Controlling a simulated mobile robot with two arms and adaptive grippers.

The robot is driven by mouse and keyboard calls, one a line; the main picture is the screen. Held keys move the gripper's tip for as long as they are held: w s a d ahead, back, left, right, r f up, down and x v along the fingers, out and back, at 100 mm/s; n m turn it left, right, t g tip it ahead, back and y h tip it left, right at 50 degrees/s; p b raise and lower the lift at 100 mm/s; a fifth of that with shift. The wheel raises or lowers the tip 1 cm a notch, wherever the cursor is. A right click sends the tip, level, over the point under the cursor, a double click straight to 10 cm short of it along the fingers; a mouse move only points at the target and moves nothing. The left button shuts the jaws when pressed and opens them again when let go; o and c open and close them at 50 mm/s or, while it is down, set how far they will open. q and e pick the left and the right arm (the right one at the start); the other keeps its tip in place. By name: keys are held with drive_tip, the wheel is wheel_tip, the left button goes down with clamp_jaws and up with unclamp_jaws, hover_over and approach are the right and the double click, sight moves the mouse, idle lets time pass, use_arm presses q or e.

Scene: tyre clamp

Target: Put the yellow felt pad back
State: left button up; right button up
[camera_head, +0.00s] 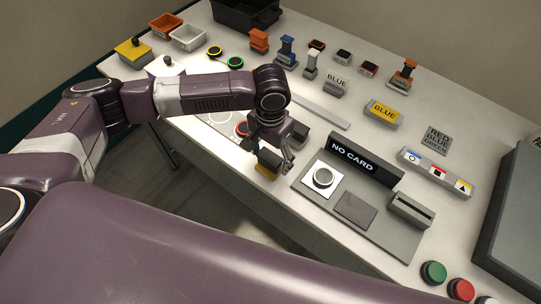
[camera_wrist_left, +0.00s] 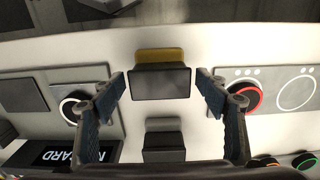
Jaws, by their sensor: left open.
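A yellow piece (camera_wrist_left: 160,55), which looks like the felt pad, shows behind a dark grey block (camera_wrist_left: 160,82) in the left wrist view. In the head view its yellow edge (camera_head: 265,173) shows low beside my left gripper (camera_head: 277,158), near the table's front edge. My left gripper (camera_wrist_left: 162,92) is open, with one finger on each side of the dark block and clear gaps to it. Nothing is held. A second grey block (camera_wrist_left: 165,135) stands in line with the first. Whether the yellow piece touches the dark block is unclear. My right gripper is out of view.
A panel with a "NO CARD" sign (camera_head: 366,160) and a round knob (camera_head: 323,178) stands close to the gripper's right. A red-ringed dial (camera_wrist_left: 247,95) lies on the other side.

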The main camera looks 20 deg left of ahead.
sight(271, 156)
use_arm(q)
wheel_tip(271, 156, up, 12)
drive_tip(key=b, duration=0.2)
drive_tip(key=shift+b, duration=0.35)
